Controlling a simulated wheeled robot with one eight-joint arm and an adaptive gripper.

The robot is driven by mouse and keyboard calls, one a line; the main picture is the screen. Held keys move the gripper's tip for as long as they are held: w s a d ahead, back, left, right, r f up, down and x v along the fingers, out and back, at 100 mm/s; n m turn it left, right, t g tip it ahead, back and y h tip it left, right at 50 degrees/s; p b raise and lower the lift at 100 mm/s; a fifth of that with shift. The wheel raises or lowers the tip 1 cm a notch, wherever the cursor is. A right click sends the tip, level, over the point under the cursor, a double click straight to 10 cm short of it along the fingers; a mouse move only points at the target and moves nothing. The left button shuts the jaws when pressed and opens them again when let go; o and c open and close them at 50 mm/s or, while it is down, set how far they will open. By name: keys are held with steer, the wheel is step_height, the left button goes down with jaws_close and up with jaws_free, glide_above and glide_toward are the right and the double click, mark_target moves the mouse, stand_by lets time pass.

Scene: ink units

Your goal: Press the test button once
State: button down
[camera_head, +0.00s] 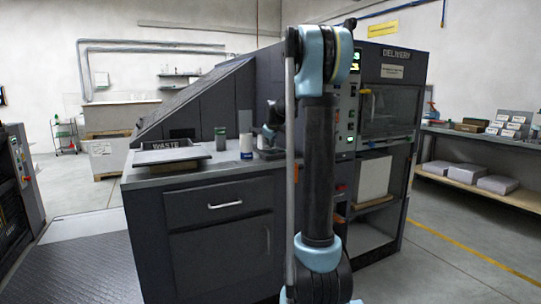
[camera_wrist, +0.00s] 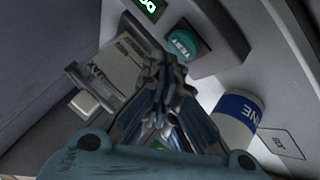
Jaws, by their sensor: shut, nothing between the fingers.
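The test button (camera_wrist: 186,43) is a round green button marked TEST on a grey housing in the wrist view. My gripper (camera_wrist: 165,62) is shut and empty, and its fingertips appear just below and left of the button. I cannot tell whether they touch it. In the head view my gripper (camera_head: 268,132) is over the counter, partly hidden by my arm, and the button cannot be made out there.
A white and blue can (camera_wrist: 238,118) stands right of my gripper. A holder with a printed sheet (camera_wrist: 115,72) is on the left, and a green-lit display (camera_wrist: 149,6) is above. In the head view a dark green can (camera_head: 220,139) and a WASTE tray (camera_head: 172,155) are on the counter.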

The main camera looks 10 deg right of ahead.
steer(key=shift+r, duration=2.55)
steer(key=s+f+m+g, duration=0.1)
steer(key=s+f+m, duration=0.15)
steer(key=s, duration=0.75)
steer(key=s+f+m+g, duration=0.1)
steer(key=s+f, duration=0.3)
steer(key=s, duration=0.7)
steer(key=s+f+m+g, duration=0.1)
steer(key=s+f+g, duration=0.15)
steer(key=s, duration=0.75)
steer(key=s+f+m+g, duration=0.1)
steer(key=s+f+m, duration=0.1)
steer(key=s+f, duration=0.7)
steer(key=s+f+m+g, duration=0.1)
steer(key=s+f+m, duration=0.1)
steer(key=s+f, duration=0.7)
steer(key=s, duration=0.7)
steer(key=shift+s+d, duration=0.2)
steer(key=shift+d, duration=0.15)
steer(key=shift+f+g, duration=0.1)
steer(key=shift+g, duration=0.15)
steer(key=shift+w+f, duration=0.2)
steer(key=shift+w, duration=0.25)
